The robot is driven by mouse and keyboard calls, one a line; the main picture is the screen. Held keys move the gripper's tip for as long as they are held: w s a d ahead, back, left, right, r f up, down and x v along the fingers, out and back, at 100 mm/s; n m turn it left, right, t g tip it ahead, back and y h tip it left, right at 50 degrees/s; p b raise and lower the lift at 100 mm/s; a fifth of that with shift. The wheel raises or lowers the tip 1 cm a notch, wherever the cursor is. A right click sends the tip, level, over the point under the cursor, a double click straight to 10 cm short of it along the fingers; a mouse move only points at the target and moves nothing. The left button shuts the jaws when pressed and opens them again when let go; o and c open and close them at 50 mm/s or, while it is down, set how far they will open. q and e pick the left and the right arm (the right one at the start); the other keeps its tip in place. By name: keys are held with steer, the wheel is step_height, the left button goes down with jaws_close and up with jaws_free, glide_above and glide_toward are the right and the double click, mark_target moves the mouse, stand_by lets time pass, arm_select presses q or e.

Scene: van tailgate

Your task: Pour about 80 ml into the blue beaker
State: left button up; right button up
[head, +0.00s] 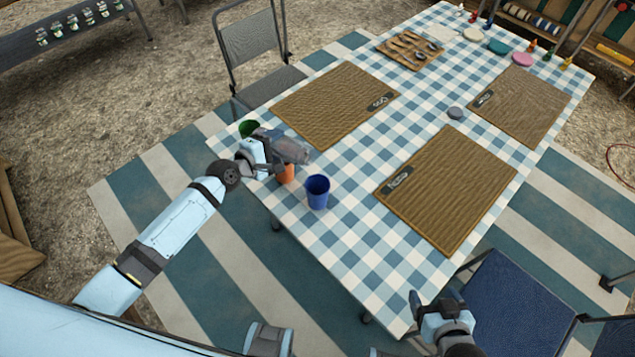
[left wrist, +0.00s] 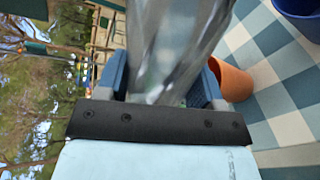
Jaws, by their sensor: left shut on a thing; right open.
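The blue beaker (head: 317,192) stands upright near the table's left front edge; part of it shows at the top right of the left wrist view (left wrist: 300,16). My left gripper (head: 284,151) is shut on a clear, see-through vessel (head: 293,150), held above the table behind and left of the blue beaker. The vessel (left wrist: 172,48) fills the middle of the left wrist view; its content and exact tilt cannot be told. An orange cup (head: 286,174) stands beneath it, partly hidden. A green cup (head: 249,128) stands behind my left gripper. My right gripper (head: 436,302) is open and empty at the table's front corner.
Woven placemats (head: 447,188) lie on the checked table (head: 345,250). A grey disc (head: 455,113) lies between them. A cutlery tray (head: 410,48) and small bottles are at the far end. A blue chair (head: 515,300) stands front right, a grey chair (head: 255,45) behind. Table front is clear.

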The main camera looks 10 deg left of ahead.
arm_select(q)
steer(key=shift+s+d+r+m+y+p, duration=0.15)
steer(key=shift+d+m+y+p, duration=0.35)
steer(key=shift+p, duration=0.4)
steer(key=shift+a+m+p, duration=0.1)
steer(key=shift+m+p, duration=0.35)
steer(key=shift+m, duration=0.05)
steer(key=shift+s+d, duration=0.1)
steer(key=shift+d, duration=0.2)
stand_by(0.5)
steer(key=shift+d+m+p, duration=0.1)
steer(key=shift+m+p, duration=0.2)
steer(key=shift+p, duration=0.2)
stand_by(0.9)
